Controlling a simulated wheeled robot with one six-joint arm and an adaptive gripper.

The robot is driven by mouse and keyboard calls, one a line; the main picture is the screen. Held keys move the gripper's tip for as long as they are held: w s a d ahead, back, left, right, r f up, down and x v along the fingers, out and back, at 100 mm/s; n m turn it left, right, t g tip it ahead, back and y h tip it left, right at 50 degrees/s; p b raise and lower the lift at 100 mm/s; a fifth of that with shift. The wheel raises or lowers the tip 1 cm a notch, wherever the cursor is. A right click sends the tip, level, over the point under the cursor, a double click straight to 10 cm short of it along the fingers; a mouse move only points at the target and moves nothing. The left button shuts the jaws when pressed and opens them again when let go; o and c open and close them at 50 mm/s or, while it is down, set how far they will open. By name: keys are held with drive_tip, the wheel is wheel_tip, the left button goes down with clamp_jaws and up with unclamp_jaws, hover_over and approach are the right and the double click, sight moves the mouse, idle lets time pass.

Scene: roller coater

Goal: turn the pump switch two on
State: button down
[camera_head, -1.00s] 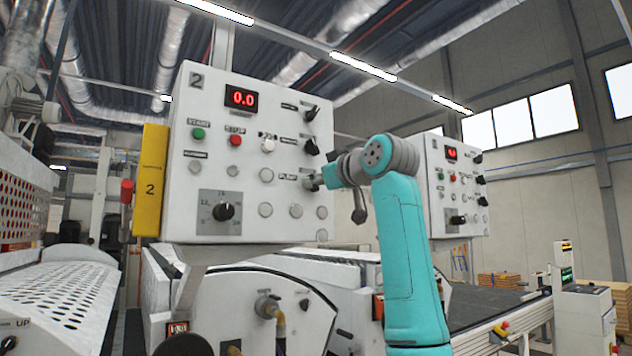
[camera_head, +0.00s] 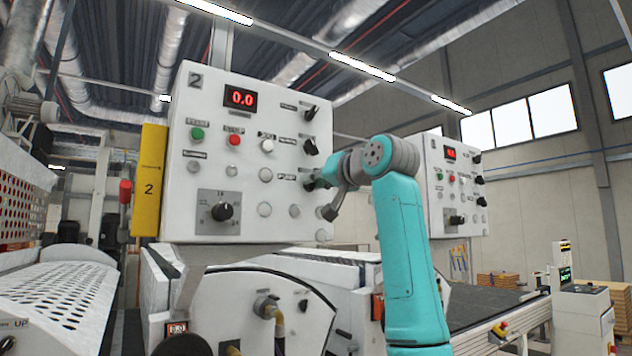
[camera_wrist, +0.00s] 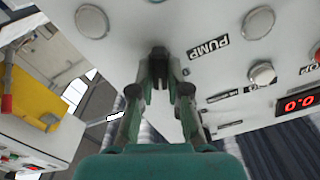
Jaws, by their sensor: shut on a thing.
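The white control panel marked 2 (camera_head: 182,215) carries the pump switch, a dark rotary knob (camera_head: 309,184) at the right end of the row labelled PUMP. My gripper (camera_head: 318,182) is at this knob, reaching in from the right and partly hiding it. In the wrist view my gripper (camera_wrist: 159,88) is shut on the dark knob (camera_wrist: 158,54), its fingertips on both sides, beside the PUMP label. The knob's exact angle is hard to read behind the fingers.
Two more dark knobs (camera_head: 310,146) sit above on the same panel. A green button (camera_head: 197,133), a red button (camera_head: 234,141) and a red 0.0 display (camera_head: 241,98) are to the left. A similar panel (camera_head: 436,215) stands behind my arm.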

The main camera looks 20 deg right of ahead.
drive_tip(key=shift+f+m, duration=0.1)
drive_tip(key=shift+m, duration=0.5)
drive_tip(key=c, duration=1.1)
unclamp_jaws()
drive_tip(key=shift+c, duration=0.2)
drive_tip(key=v, duration=1.2)
